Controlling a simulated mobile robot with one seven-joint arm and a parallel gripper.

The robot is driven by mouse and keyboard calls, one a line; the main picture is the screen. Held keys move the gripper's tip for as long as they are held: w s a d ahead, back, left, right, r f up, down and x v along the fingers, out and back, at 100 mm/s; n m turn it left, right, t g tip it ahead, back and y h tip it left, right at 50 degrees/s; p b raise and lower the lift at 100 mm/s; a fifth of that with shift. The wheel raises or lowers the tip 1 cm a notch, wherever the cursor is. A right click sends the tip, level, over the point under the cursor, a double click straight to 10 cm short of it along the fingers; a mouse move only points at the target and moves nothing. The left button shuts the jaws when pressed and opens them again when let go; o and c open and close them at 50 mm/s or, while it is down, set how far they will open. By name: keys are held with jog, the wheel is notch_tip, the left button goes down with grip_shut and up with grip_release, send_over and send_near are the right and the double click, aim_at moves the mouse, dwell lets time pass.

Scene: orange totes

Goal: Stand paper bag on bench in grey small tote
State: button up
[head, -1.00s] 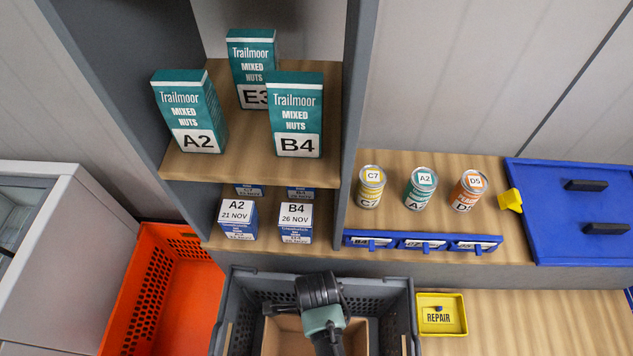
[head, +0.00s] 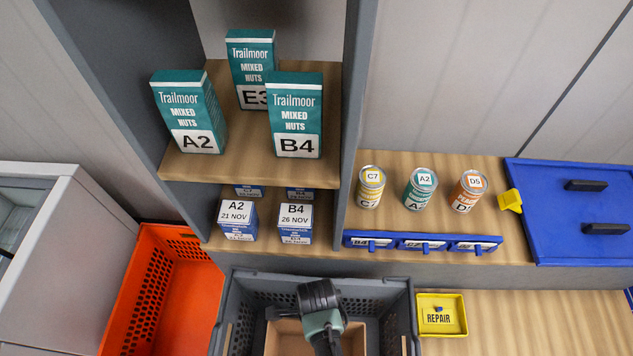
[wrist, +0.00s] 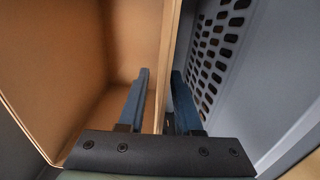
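An open-topped brown paper bag (head: 285,338) stands inside the grey tote (head: 232,315) at the bottom of the head view. In the wrist view the bag's bare inside (wrist: 75,60) fills the left, and the tote's perforated wall (wrist: 240,60) is at the right. My gripper (wrist: 160,85) points down with one finger inside the bag and one outside. It appears shut on the bag's side wall. In the head view my gripper (head: 325,335) is over the tote, with its fingertips hidden. The bag's base is also hidden there.
An orange crate (head: 150,290) stands left of the tote. A yellow REPAIR tray (head: 455,315) is close at its right. Behind are shelves with teal cartons (head: 295,115), small blue boxes (head: 295,222) and several cans (head: 420,188). A blue panel (head: 570,215) is at right.

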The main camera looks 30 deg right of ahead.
jog(key=shift+r, duration=0.15)
notch_tip(320, 180, up, 12)
jog(key=shift+w, duration=0.15)
dwell(0.3)
jog(key=shift+d, duration=0.1)
dwell(0.4)
